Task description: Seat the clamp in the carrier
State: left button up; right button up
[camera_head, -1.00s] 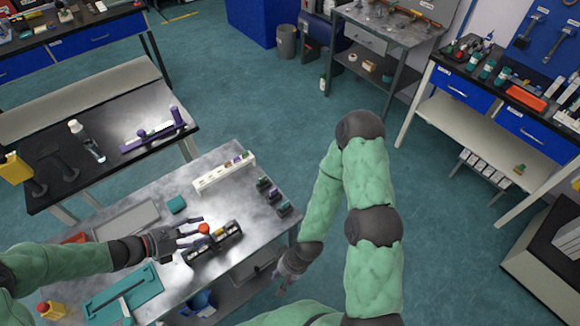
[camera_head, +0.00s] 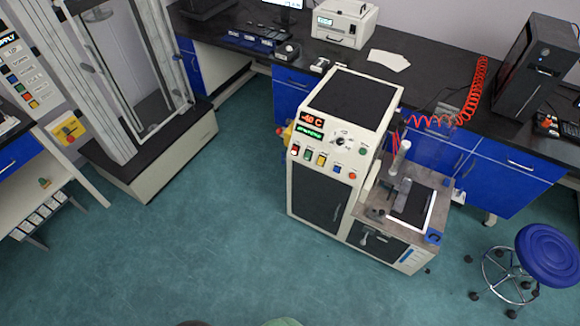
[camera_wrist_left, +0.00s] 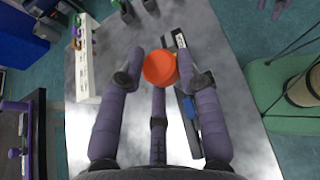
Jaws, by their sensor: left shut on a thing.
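My left gripper (camera_wrist_left: 160,72) shows only in the left wrist view. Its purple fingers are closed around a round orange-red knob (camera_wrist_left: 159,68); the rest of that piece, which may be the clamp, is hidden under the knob. A dark holder (camera_wrist_left: 188,103) with a blue part lies just beside and below the knob on the grey table; whether the knob's piece still touches it I cannot tell. What seem to be my right gripper's fingertips (camera_wrist_left: 275,6) are cut off at the top edge. I cannot identify the carrier for certain in either view.
The head view shows a white test machine (camera_head: 340,150) with lit displays and a side platform holding a post (camera_head: 400,160). A blue stool (camera_head: 548,254) stands to its right, a long bench behind it. Floor in front is clear. A white rack (camera_wrist_left: 84,60) stands on the table.

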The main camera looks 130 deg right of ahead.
pick_arm(q)
jog(key=shift+r+p, duration=2.2)
jog(key=shift+r, duration=0.65)
jog(key=shift+f, duration=0.1)
